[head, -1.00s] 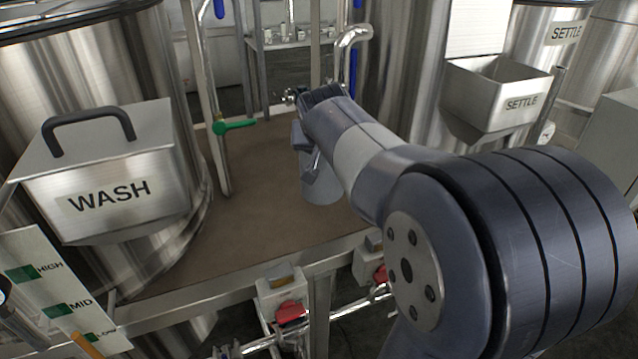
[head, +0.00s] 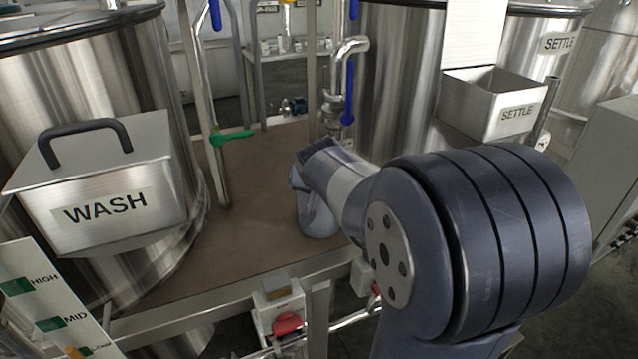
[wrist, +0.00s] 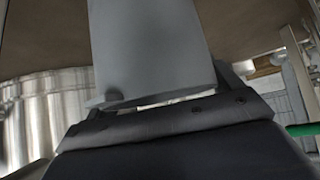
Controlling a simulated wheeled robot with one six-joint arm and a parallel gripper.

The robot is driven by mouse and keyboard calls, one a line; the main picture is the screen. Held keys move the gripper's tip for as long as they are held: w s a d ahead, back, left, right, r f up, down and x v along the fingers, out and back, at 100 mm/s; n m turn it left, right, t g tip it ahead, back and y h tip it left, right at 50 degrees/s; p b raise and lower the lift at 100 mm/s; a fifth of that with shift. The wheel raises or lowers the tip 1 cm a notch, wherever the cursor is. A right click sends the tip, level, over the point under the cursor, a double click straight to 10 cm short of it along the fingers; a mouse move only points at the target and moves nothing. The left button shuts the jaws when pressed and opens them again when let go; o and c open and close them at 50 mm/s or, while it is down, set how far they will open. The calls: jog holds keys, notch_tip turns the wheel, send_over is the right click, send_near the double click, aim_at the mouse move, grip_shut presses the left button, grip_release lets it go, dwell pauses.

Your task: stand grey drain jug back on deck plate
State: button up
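The grey drain jug (head: 319,218) is over the brown deck plate (head: 255,215), near its front edge, in the head view. It looks about upright; I cannot tell whether its base touches the plate. My gripper (head: 302,188) is at the jug, partly hidden by my own arm. In the wrist view, the jug's grey wall (wrist: 150,45) fills the middle, close against my gripper (wrist: 170,95), with finger parts at both sides. My gripper appears shut on the jug, though the exact contact is hidden.
The WASH tank with its box (head: 105,190) stands left. A pipe with a green-handled valve (head: 232,137) rises behind the jug. A blue-handled pipe (head: 347,105) and SETTLE box (head: 495,105) are right. The plate is bare left of the jug.

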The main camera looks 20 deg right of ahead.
jog(key=shift+o, duration=1.3)
jog(key=shift+r, duration=0.1)
jog(key=v, duration=1.2)
jog(key=shift+b, duration=0.35)
jog(key=shift+s+d, duration=0.1)
